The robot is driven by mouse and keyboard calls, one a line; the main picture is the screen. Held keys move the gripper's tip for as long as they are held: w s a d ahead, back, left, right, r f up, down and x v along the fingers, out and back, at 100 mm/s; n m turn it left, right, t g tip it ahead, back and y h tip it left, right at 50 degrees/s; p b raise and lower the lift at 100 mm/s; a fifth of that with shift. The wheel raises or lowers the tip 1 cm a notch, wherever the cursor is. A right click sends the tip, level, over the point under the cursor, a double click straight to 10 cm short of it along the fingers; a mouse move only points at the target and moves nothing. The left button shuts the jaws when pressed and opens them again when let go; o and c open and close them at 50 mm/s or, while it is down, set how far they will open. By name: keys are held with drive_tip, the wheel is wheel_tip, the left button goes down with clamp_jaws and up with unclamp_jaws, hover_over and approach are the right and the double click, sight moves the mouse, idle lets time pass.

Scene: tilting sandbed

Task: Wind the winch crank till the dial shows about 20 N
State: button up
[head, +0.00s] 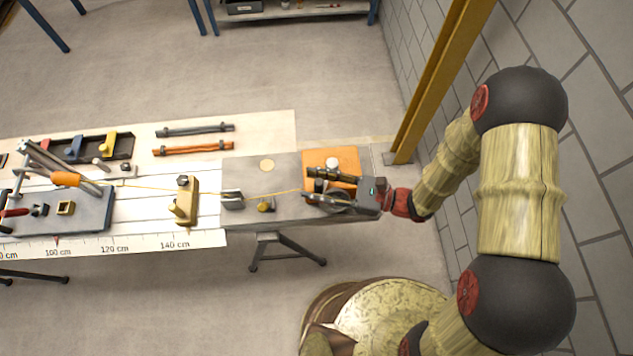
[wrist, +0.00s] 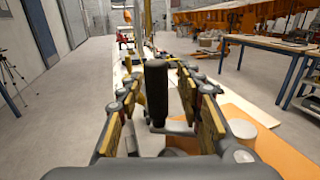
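The winch crank's black upright handle (wrist: 157,88) stands between the two fingers of my gripper (wrist: 160,112) in the wrist view. The fingers are spread, with a visible gap on each side of the handle. In the head view my gripper (head: 311,186) reaches in from the right over the winch (head: 335,202) at the right end of the bench and hides much of it. A thin yellow cord (head: 272,194) runs from the winch leftwards along the bench. I cannot make out a dial reading in either view.
An orange plate (head: 346,159) lies behind the winch. A wooden block (head: 183,202) stands left on the white track, and two bars (head: 194,130) lie behind it. A yellow post (head: 440,80) and grey wall (head: 575,70) stand close on the right.

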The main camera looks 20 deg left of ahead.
drive_tip(key=w+d, duration=0.2)
drive_tip(key=d, duration=1)
drive_tip(key=shift+a, duration=0.1)
drive_tip(key=shift+c, duration=0.3)
